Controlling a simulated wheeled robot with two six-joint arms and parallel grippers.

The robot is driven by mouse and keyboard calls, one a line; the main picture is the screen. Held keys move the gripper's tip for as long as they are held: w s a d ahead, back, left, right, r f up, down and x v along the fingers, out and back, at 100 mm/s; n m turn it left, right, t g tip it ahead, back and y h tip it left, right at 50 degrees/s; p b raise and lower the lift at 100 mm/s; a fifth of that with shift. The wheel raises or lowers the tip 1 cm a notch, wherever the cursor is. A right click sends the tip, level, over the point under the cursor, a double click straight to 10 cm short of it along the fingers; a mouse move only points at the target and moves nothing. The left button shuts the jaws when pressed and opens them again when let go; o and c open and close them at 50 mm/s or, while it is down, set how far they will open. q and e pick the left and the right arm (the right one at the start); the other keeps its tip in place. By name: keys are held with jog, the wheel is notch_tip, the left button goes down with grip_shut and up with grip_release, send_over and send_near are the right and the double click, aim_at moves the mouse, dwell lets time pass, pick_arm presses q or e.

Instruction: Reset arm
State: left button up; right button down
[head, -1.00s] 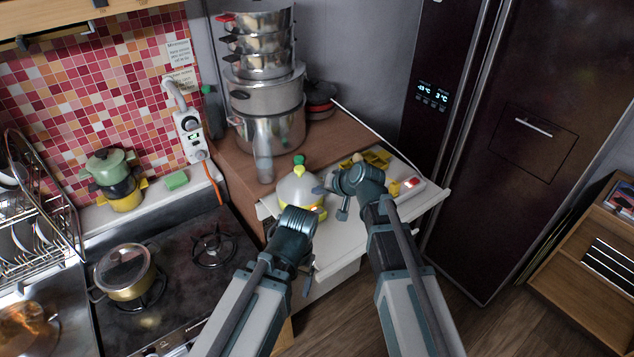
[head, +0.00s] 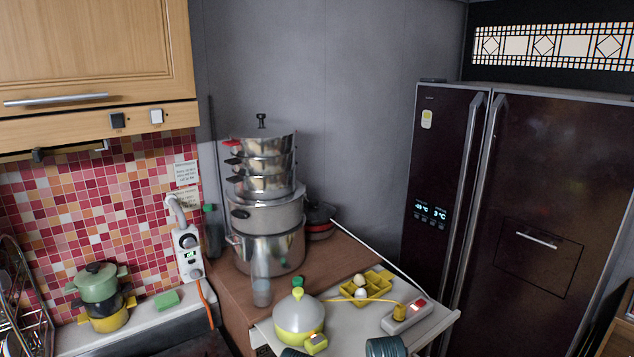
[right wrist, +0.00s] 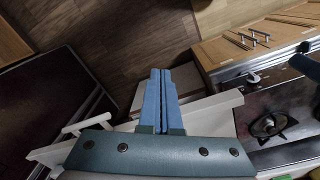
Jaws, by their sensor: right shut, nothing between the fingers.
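In the right wrist view my right gripper (right wrist: 161,75) has its two blue fingers side by side, shut and empty. They point over the edge of a pale surface, with the wooden floor beyond. In the head view only a dark teal piece of my right arm (head: 385,347) shows at the bottom edge. A small dark sliver of my left arm (head: 293,352) shows there too, below the kettle. The left fingers are out of the picture.
A white-and-yellow kettle (head: 298,318), a yellow egg holder (head: 375,283) and a power strip (head: 407,316) stand on the white counter. Stacked steel pots (head: 268,215) stand behind. A dark fridge (head: 530,200) is at right. A hob (right wrist: 275,135) shows in the right wrist view.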

jog(key=s+a+f+n+h+b, duration=0.1)
jog(key=s+a+f+n+b, duration=0.1)
jog(key=s+a+f+b, duration=0.2)
jog(key=a+f+b, duration=0.3)
jog(key=f, duration=0.2)
jog(key=shift+s+a+f+n+g+b, duration=0.15)
jog(key=shift+s+a+n+g+b, duration=0.05)
jog(key=shift+n+g+b, duration=0.15)
